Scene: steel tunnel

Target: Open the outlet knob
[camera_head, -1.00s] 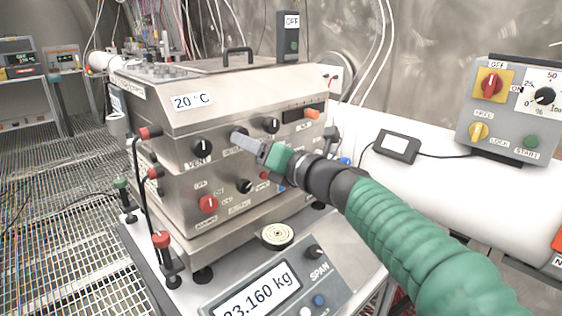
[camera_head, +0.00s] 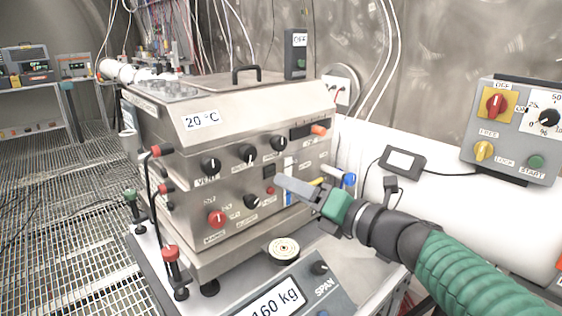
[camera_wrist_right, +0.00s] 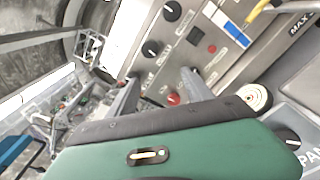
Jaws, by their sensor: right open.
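The steel box (camera_head: 240,105) carries black knobs on its front: a left one (camera_head: 210,165) with a label like VENT, a middle one (camera_head: 247,152) and a right one (camera_head: 278,143). Below are another black knob (camera_head: 251,201) and a red knob (camera_head: 217,218). Most labels are too small to read, so I cannot tell which is the outlet knob. My right gripper (camera_head: 283,184) is in front of the panel's lower right, below the upper row, empty. In the right wrist view its two fingers (camera_wrist_right: 160,88) stand apart, with the red knob (camera_wrist_right: 174,99) seen between them. My left gripper is out of view.
A blue-handled valve (camera_head: 348,179) is at the box's right. A grey control box (camera_head: 515,130) hangs at the right. Cables run from a small black-framed device (camera_head: 402,161).

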